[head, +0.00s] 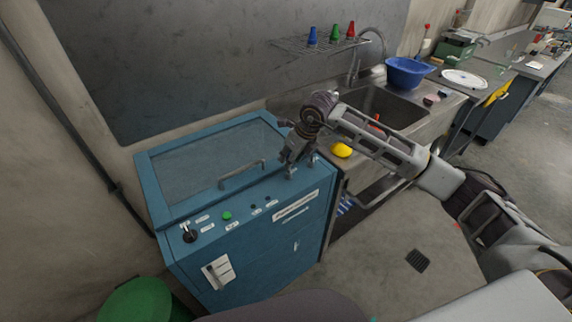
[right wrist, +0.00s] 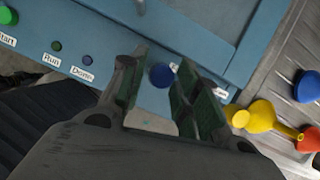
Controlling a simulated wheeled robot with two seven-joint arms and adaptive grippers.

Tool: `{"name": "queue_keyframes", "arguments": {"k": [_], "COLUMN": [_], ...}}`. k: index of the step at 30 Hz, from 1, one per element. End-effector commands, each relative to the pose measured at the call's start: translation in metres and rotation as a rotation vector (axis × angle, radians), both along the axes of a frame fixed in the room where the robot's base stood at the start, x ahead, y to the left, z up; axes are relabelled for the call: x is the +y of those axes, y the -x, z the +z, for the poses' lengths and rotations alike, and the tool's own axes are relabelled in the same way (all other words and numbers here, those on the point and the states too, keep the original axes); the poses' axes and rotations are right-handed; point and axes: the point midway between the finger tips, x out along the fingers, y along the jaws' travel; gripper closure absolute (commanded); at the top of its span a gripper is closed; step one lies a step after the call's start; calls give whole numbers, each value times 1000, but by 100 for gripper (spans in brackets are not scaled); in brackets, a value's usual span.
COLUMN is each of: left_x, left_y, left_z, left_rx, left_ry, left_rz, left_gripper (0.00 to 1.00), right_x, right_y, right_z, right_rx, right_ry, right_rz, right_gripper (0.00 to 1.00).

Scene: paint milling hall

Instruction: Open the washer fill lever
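The washer (head: 250,262) is a blue cabinet with a windowed lid and a sloped control panel along its front. My right gripper (head: 290,166) reaches in from the right, pointing down over the right end of that panel. In the right wrist view a round blue knob (right wrist: 160,75), which looks like the end of the fill lever, shows in the gap between the two fingers of my right gripper (right wrist: 157,82). The fingers stand apart; I cannot tell whether either touches the knob. Its label is mostly hidden by a finger. My left gripper is out of view.
A green button (head: 227,216) and a black rotary knob (head: 189,236) sit on the panel's left. The lid handle (head: 241,175) is behind the panel. To the right is a sink counter with a yellow item (head: 341,150) and a blue basin (head: 407,72).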

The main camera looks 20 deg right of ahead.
Motion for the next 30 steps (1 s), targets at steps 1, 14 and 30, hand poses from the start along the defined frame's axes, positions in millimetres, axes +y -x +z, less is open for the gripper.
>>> {"name": "queue_keyframes", "arguments": {"k": [1, 14, 30], "left_x": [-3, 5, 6], "left_y": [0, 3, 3], "left_z": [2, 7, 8], "left_rx": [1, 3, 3], "left_ry": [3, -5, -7], "left_rz": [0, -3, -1], "left_gripper": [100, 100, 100], "right_x": [2, 11, 12], "right_y": [-2, -17, -18], "right_z": [-6, -48, -53], "right_rx": [3, 0, 0], "right_ry": [-1, -1, 0], "right_rz": [1, 0, 1], "right_gripper": [68, 68, 84]}}
